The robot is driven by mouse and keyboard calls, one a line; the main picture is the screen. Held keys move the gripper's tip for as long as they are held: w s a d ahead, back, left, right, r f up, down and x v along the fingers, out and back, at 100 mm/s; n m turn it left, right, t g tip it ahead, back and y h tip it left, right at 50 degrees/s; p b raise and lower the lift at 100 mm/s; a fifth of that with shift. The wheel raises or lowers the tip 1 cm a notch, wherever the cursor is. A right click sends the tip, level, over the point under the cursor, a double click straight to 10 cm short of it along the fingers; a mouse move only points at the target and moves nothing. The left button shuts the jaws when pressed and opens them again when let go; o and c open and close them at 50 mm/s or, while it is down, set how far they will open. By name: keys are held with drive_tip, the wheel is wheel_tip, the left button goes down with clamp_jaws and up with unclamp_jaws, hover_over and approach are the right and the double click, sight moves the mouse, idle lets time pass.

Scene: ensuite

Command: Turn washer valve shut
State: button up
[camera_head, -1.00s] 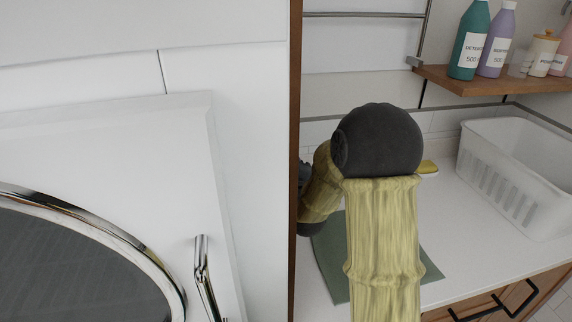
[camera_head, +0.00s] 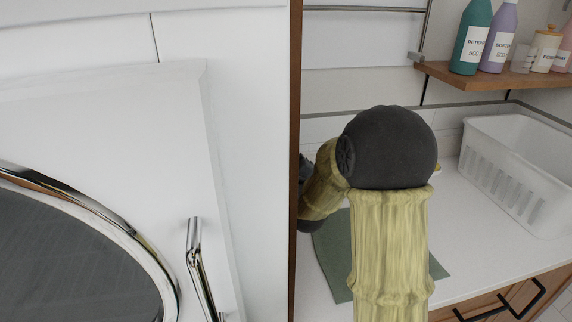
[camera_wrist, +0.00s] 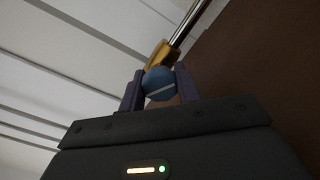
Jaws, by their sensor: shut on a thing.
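In the wrist view, a blue valve knob (camera_wrist: 160,84) with a white line across it sits on a brass valve body (camera_wrist: 157,55). A shiny metal pipe (camera_wrist: 190,24) runs up and right from the brass body. The white line lies at a slant, not in line with the pipe. My gripper (camera_wrist: 159,82) is shut on the blue knob, one purple finger on each side. In the head view, my arm reaches behind a wooden panel edge, so my gripper and the valve are hidden there.
The white washer front with its round door (camera_head: 80,250) and chrome handle (camera_head: 200,265) fills the left. A wooden panel edge (camera_head: 295,150) stands beside my arm. On the counter are a green mat (camera_head: 335,265) and a white basket (camera_head: 520,175). Bottles stand on a wooden shelf (camera_head: 500,82).

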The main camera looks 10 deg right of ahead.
drive_tip(key=o, duration=1)
drive_tip(key=shift+c, duration=0.2)
drive_tip(key=s+b, duration=1.1)
drive_tip(key=s, duration=0.6)
drive_tip(key=shift+s+b, duration=0.25)
drive_tip(key=shift+b, duration=0.05)
